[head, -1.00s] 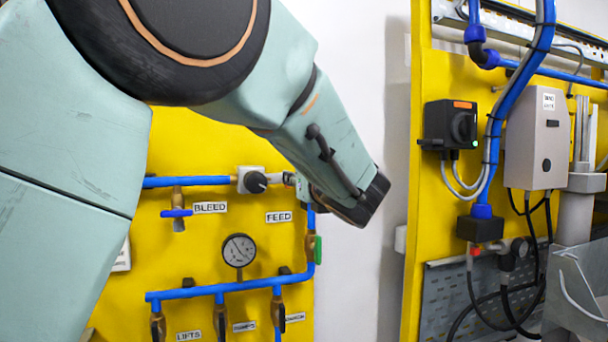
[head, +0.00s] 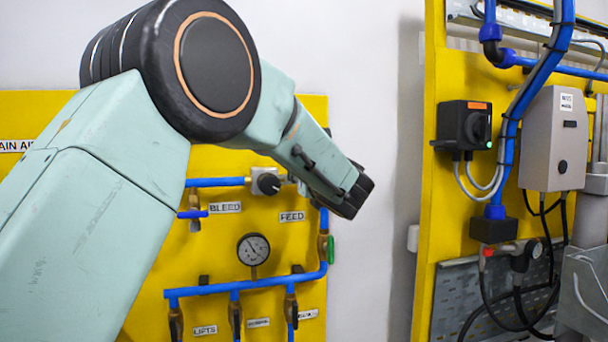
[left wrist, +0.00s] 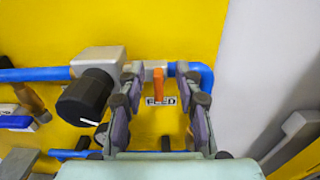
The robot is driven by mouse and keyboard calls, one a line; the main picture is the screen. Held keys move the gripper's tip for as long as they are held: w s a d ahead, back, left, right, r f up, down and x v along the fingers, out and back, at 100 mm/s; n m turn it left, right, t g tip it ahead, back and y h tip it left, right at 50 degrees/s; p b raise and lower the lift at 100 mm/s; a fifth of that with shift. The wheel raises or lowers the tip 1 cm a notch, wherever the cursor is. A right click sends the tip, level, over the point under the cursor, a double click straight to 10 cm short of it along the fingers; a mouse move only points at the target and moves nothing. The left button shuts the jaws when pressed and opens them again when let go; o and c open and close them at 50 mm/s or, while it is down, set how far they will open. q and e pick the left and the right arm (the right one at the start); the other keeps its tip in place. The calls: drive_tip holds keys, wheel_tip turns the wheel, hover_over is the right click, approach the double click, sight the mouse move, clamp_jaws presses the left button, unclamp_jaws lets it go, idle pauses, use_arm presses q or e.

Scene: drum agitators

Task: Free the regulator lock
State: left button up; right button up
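The regulator, a grey block with a black knob (head: 267,184), sits on the blue pipe of the yellow panel, above the FEED label (head: 292,217). The knob (left wrist: 84,97) is large at the left in the left wrist view. An upright orange tab (left wrist: 158,86), perhaps the lock, stands right of the regulator block, in front of the FEED label. My left gripper (left wrist: 158,72) is open, with one finger on each side of the tab and visible gaps to it. In the head view my left arm hides its fingers. My right gripper is not in view.
The BLEED valve (head: 193,214) with a blue handle is left of the regulator. A pressure gauge (head: 253,249) and a green valve handle (head: 331,249) are below. A second yellow panel with a black switch box (head: 464,126) stands right, beyond a white wall gap.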

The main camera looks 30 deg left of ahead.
use_arm(q)
drive_tip(key=shift+a+f, duration=0.15)
drive_tip(key=shift+a, duration=0.25)
drive_tip(key=c, duration=0.4)
drive_tip(key=shift+w+d, duration=0.15)
drive_tip(key=shift+d, duration=0.05)
clamp_jaws()
drive_tip(key=shift+a, duration=0.1)
drive_tip(key=shift+s+a+f+n+b, duration=0.2)
drive_tip(key=shift+f+n+b, duration=0.15)
drive_tip(key=shift+n+b, duration=3.25)
drive_tip(key=shift+s+a+f+n+b, duration=0.15)
drive_tip(key=shift+f+n+b, duration=0.2)
drive_tip(key=shift+n+b, duration=3.25)
drive_tip(key=shift+s+a+f+n+b, duration=0.1)
drive_tip(key=shift+s+f+n+b, duration=0.2)
drive_tip(key=shift+n+b, duration=3.25)
drive_tip(key=m+b, duration=0.3)
drive_tip(key=shift+w+f, duration=0.1)
drive_tip(key=shift+w, duration=0.05)
